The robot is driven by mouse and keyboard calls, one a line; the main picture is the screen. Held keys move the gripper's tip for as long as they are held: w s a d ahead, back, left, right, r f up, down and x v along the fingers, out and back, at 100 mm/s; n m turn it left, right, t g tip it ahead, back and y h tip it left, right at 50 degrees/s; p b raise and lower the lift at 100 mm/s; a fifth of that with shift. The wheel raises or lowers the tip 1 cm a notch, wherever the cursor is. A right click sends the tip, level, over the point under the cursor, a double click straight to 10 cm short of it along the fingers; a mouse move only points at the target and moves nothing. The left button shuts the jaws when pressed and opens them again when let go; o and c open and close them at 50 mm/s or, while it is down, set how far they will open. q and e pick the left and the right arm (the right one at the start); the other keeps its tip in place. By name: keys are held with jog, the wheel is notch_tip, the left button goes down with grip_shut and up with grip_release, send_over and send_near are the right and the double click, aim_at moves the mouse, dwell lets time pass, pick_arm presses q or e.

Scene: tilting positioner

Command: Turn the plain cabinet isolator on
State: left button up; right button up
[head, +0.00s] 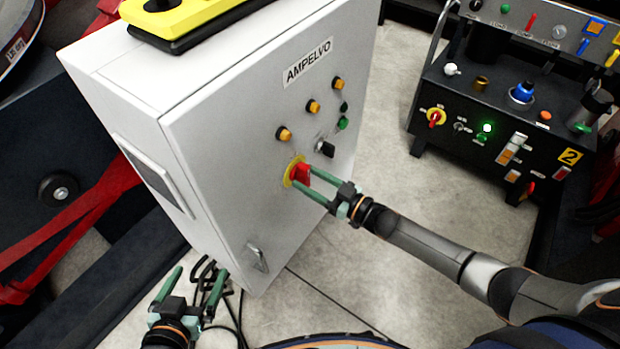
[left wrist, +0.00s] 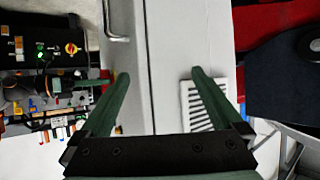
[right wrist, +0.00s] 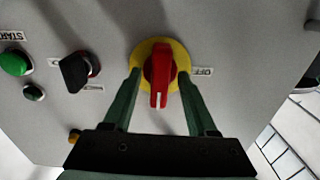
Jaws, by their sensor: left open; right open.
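The white cabinet labelled AMPELVO (head: 235,140) carries a red isolator handle on a yellow plate (head: 289,172). In the right wrist view, the red handle (right wrist: 159,83) has its white-marked end pointing down the picture, towards my gripper. An OFF label (right wrist: 203,71) is right of the yellow plate. My right gripper (head: 304,179) is open at the isolator, with one finger on each side of the handle; contact cannot be told. My left gripper (head: 198,276) is open and empty, low beside the cabinet's lower end.
Amber lamps (head: 312,107), a green button (head: 342,123) and a black selector (head: 325,149) are near the isolator. A black control unit marked 2 (head: 460,105) has another red-and-yellow switch (head: 436,117). A metal door handle (head: 257,258) and cables (head: 236,318) are near my left gripper.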

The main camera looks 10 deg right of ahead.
jog(key=shift+s+d, duration=0.35)
jog(key=shift+s, duration=0.05)
pick_arm(q)
jog(key=s+f+g, duration=0.1)
jog(key=s+f+g+p, duration=0.1)
jog(key=s+f+p, duration=0.1)
jog(key=s+f, duration=0.1)
jog(key=shift+d+f+n+g, duration=0.1)
jog(key=shift+d+n+g, duration=0.2)
jog(key=shift+g, duration=0.1)
pick_arm(e)
jog(key=v, duration=1.1)
jog(key=shift+d, duration=0.15)
jog(key=shift+s, duration=0.15)
